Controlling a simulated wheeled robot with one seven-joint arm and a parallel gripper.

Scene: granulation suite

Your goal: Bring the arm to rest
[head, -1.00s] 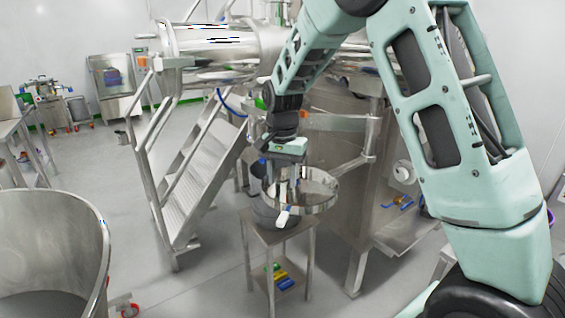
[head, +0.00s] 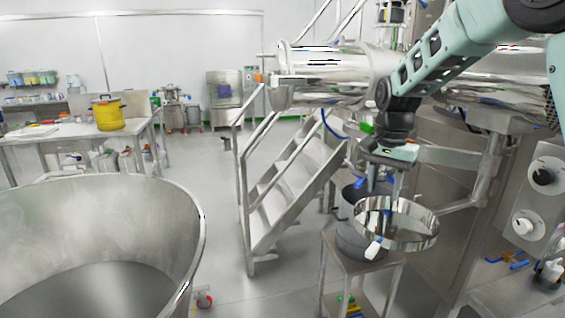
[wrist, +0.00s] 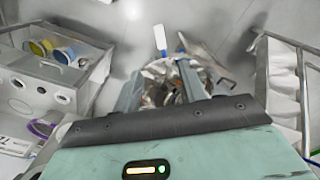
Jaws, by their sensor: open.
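My arm (head: 440,68) comes in from the upper right of the head view and bends down at its wrist. My gripper (head: 382,190) points down over a shiny round metal pan (head: 410,237) on a small metal stand. The gripper is open. In the wrist view its two fingers (wrist: 160,90) stand apart, with shiny metal showing between and beyond them. A small white piece (wrist: 160,38) lies beyond the fingers, and it shows in the head view at the pan's front left rim (head: 373,249). I cannot tell whether the fingers touch the pan.
Metal stairs (head: 290,185) rise left of the stand, under a large steel machine (head: 340,75). A big steel bowl (head: 185,270) fills the front left. A table with a yellow pot (head: 108,113) stands behind it. Open floor (head: 215,170) lies between bowl and stairs.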

